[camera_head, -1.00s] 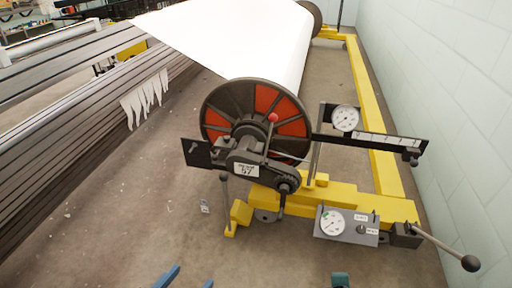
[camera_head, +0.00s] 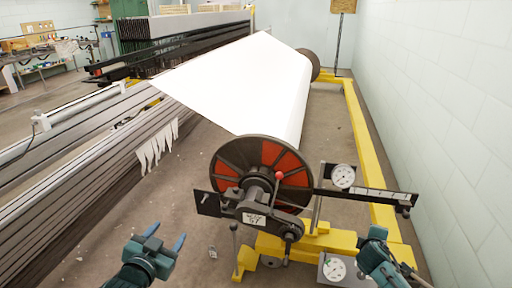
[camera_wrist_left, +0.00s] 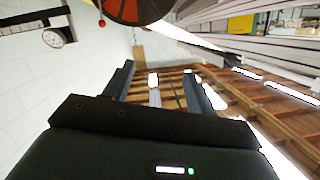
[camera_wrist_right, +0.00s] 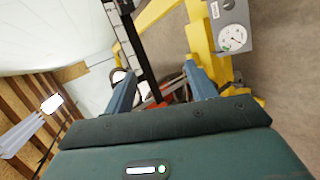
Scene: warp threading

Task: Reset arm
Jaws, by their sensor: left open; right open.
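My left gripper (camera_head: 164,246) is in the lower left of the head view, over the floor and left of the warp beam stand. Its two blue fingers are apart with nothing between them; they also show in the left wrist view (camera_wrist_left: 160,80). My right gripper (camera_head: 374,234) is at the lower right of the head view, in front of the yellow frame, its fingers hard to make out there. In the right wrist view its fingers (camera_wrist_right: 156,78) are apart and empty, with the yellow frame and a dark bar beyond them.
The warp beam with a red and black disc (camera_head: 262,172) and white sheet (camera_head: 245,80) stands ahead. A gauge arm (camera_head: 362,195) sticks out to its right. The yellow frame (camera_head: 362,130) runs along the pale wall (camera_head: 440,110). Grey rails (camera_head: 80,160) lie left. Open floor (camera_head: 190,200) lies between.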

